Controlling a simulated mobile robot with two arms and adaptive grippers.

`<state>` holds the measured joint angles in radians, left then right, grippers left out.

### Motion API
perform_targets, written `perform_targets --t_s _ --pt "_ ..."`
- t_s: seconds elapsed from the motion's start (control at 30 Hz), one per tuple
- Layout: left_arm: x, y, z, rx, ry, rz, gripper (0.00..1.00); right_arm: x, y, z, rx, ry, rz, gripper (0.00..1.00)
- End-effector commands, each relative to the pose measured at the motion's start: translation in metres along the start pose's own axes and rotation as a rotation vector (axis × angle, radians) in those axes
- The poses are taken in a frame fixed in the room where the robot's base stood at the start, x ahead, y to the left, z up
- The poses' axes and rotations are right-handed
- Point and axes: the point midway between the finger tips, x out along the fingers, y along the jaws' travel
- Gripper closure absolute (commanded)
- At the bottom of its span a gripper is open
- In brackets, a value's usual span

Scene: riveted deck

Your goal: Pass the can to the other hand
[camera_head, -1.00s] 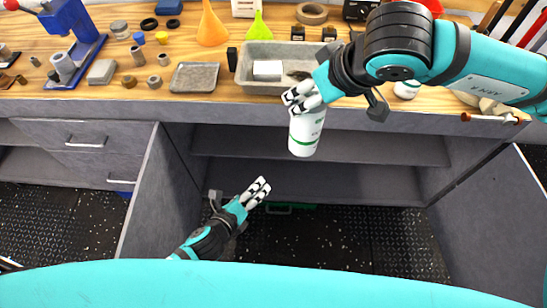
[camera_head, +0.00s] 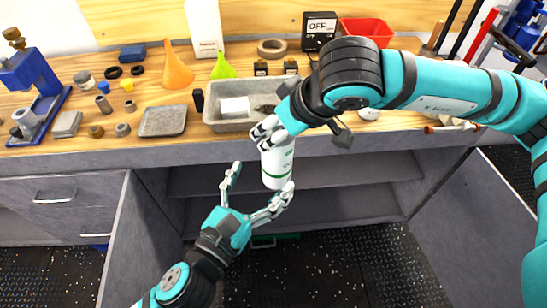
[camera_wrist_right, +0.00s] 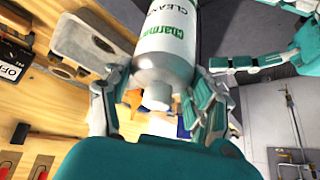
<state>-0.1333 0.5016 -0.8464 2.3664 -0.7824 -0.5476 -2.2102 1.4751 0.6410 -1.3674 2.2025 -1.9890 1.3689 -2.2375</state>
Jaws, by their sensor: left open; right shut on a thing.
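The can (camera_head: 277,166) is white with a green band and hangs in front of the workbench edge. My right gripper (camera_head: 268,132) is shut on its upper end. In the right wrist view the can (camera_wrist_right: 165,50) shows green lettering, with the fingers of my right gripper (camera_wrist_right: 150,100) on both sides of it. My left gripper (camera_head: 254,188) is open below and left of the can, its fingers spread wide. One of its fingertips is close to the can's lower end; I cannot tell whether they touch.
Behind the can stands the workbench (camera_head: 330,142) with a grey tray (camera_head: 228,124), an orange funnel (camera_head: 176,72), a green funnel (camera_head: 222,68) and a red bin (camera_head: 367,28). Below is an open shelf space (camera_head: 340,200) between cabinet panels. The air left of my left gripper is free.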

Motion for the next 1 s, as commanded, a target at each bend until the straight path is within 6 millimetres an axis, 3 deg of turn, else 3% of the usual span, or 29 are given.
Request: perform_targets --t_s 0.2,0.4,0.87,1.0 --pt "0.044 0.0 0.001 -0.001 -0.002 0.001 0.13 -0.001 0.0 -0.001 0.0 0.002 0.0 0.99" --pt "0.071 0.0 0.0 -0.003 0.0 0.001 0.13 -0.001 0.0 -0.001 0.0 0.002 0.0 0.99" --pt "0.083 0.0 0.0 -0.002 0.001 0.0 0.13 -0.001 0.0 -0.001 0.0 0.002 0.0 0.99" --pt "0.083 0.0 0.0 -0.003 0.001 0.0 0.31 -0.001 0.0 -0.001 0.0 0.002 0.0 0.99"
